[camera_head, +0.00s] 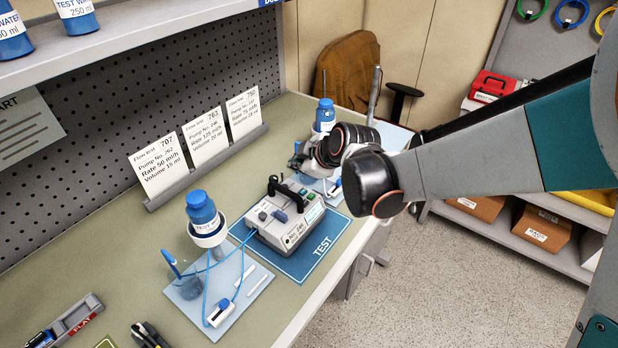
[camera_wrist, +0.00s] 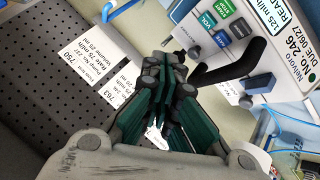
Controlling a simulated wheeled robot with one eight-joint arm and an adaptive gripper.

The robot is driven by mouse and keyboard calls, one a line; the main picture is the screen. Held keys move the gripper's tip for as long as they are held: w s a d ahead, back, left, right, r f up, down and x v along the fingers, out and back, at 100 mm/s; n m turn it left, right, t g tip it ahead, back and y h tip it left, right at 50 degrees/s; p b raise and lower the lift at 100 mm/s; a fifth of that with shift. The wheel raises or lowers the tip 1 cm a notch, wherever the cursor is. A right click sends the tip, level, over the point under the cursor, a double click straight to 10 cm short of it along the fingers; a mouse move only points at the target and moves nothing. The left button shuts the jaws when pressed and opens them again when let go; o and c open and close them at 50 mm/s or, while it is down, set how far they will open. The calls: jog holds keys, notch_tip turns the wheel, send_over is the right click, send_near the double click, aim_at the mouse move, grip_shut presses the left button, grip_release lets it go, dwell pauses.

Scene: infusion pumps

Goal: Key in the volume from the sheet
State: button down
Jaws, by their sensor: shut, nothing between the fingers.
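The pump (camera_head: 287,222), a pale box with a black handle, sits on the blue TEST mat (camera_head: 329,246). Three flow-test cards, 707 (camera_head: 160,166), 763 (camera_head: 206,137) and 750 (camera_head: 243,113), stand in a rack; the small print is hard to read. My gripper (camera_wrist: 163,66) is shut and empty, beside the pump's handle; its tips in the head view are hard to make out.
A blue bottle in a holder (camera_head: 207,228), with tubing and a pale tray (camera_head: 185,288), stands left of the pump. Another bottle (camera_head: 324,112) is behind my wrist. Pliers (camera_head: 148,335) and a FLAT tray (camera_head: 65,325) lie at the near left. Bare bench lies before the cards.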

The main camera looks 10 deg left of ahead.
aim_at(301, 193)
notch_tip(301, 193, up, 3)
jog(key=shift+r+p, duration=0.15)
jog(key=shift+p, duration=0.35)
jog(key=shift+s, duration=0.1)
notch_tip(301, 193, down, 9)
jog(key=b, duration=0.6)
jog(key=shift+b, duration=0.3)
dwell(0.8)
jog(key=shift+f, duration=0.35)
jog(key=shift+f+b, duration=0.4)
jog(key=shift+b, duration=0.25)
dwell(0.5)
jog(key=shift+r, duration=0.15)
jog(key=shift+r+p, duration=0.65)
jog(key=shift+r, duration=0.1)
